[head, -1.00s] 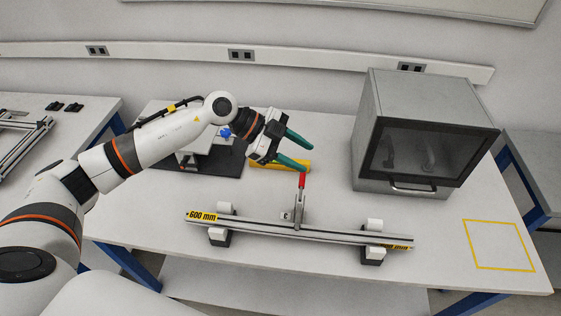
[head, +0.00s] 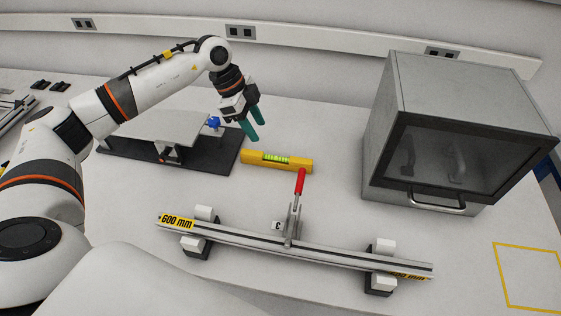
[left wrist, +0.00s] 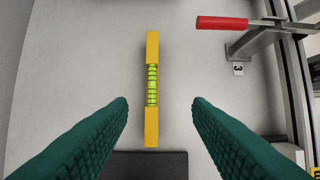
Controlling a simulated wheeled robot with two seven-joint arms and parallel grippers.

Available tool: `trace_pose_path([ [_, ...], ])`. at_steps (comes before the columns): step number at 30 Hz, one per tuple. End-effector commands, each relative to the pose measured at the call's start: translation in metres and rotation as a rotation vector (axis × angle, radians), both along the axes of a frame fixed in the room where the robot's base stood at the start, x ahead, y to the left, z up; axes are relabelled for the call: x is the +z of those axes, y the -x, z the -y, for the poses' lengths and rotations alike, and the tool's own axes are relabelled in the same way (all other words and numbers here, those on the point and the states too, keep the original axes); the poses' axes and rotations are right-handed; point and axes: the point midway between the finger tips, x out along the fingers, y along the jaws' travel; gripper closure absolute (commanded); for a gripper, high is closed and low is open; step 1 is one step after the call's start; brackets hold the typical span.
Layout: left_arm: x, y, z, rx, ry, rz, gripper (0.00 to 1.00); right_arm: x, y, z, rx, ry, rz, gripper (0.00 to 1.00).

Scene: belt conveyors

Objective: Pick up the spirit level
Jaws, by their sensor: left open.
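The spirit level (head: 277,161) is a short yellow bar with a green vial, lying flat on the table in the middle of the head view. In the left wrist view the spirit level (left wrist: 152,120) stands lengthwise in the picture, between the lines of the two fingers. My left gripper (head: 253,131) has green fingers, points downward and hangs above and slightly left of the level. In the left wrist view my left gripper (left wrist: 160,105) is open, with nothing between its fingers. My right gripper is not in view.
A metal rail (head: 330,252) marked 600 mm rests on blocks in front, with a red-handled clamp (head: 299,183) near the level. A dark-based plate stand (head: 222,155) is just left. A grey cabinet (head: 378,140) stands right. A yellow outlined square (head: 500,277) is empty.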

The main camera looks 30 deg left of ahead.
Motion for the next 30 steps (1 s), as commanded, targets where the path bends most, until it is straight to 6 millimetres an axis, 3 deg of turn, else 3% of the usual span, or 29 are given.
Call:
trace_pose_path([
  [1, -0.010, 0.000, 0.000, 0.001, -0.001, 0.000, 0.55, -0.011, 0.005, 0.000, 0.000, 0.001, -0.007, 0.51],
  [5, -0.018, 0.000, 0.001, 0.001, -0.001, -0.002, 0.55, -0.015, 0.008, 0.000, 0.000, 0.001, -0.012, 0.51],
  [15, -0.064, -0.006, 0.021, 0.000, 0.001, -0.003, 0.55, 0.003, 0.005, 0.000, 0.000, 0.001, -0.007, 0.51],
  [23, -0.083, -0.008, 0.029, -0.001, 0.000, -0.002, 0.55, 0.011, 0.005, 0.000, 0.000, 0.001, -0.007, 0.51],
  [30, -0.116, -0.014, 0.042, 0.000, 0.000, -0.002, 0.55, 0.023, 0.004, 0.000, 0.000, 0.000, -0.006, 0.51],
])
